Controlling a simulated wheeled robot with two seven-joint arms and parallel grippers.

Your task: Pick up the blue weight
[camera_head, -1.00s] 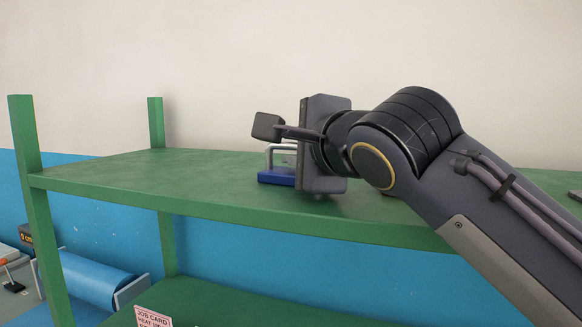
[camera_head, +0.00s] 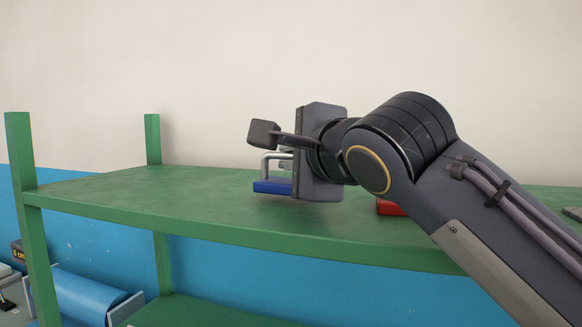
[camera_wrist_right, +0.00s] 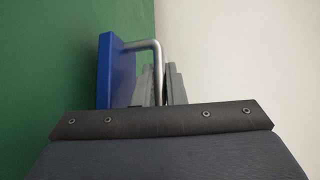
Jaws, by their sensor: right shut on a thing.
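The blue weight (camera_head: 272,187) has a flat blue body and a silver bar handle. In the head view it is at the green shelf's (camera_head: 150,205) middle, partly hidden behind my right gripper (camera_head: 285,163). In the right wrist view, the blue weight (camera_wrist_right: 118,70) shows side-on, and the grey fingers of my right gripper (camera_wrist_right: 160,85) are closed on its handle. The weight seems slightly above the shelf, with a shadow beneath it. My left gripper is not in view.
A red object (camera_head: 390,208) sits on the shelf behind my right arm, mostly hidden. A grey flat thing (camera_head: 572,214) lies at the far right. Green posts (camera_head: 20,150) rise at the left end. The shelf left of the weight is clear. A blue roll (camera_head: 88,295) is below.

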